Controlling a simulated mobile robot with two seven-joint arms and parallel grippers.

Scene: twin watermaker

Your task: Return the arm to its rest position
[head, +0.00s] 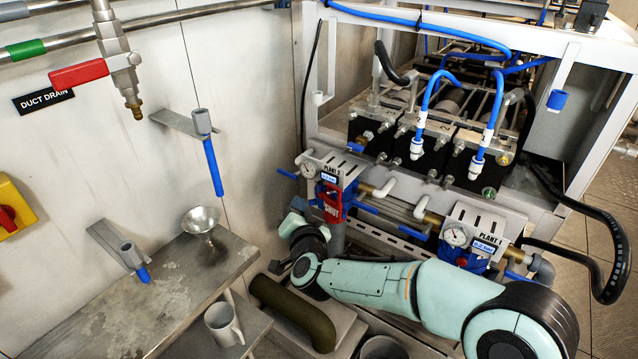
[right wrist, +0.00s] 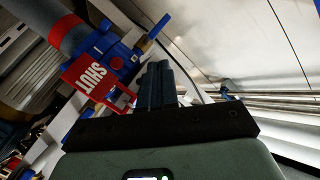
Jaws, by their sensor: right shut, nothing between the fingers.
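My right arm (head: 395,285) comes in from the lower right, and its pale green links bend up beside the Plant 2 panel. My right gripper (head: 308,210) is small and partly hidden there, close to the red SHUT tag (head: 331,203). In the right wrist view its dark fingers (right wrist: 156,86) are together with nothing between them. The red SHUT tag (right wrist: 92,78) on a blue valve body shows just left of the fingers, seemingly apart from them. My left gripper is not in view.
The Plant 1 panel (head: 482,232) with its gauge is behind my forearm. A metal shelf (head: 95,305) holds a funnel (head: 201,220). A grey mug (head: 223,324) and a dark green pipe (head: 292,312) are below. Blue hoses (head: 430,95) cross the frame.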

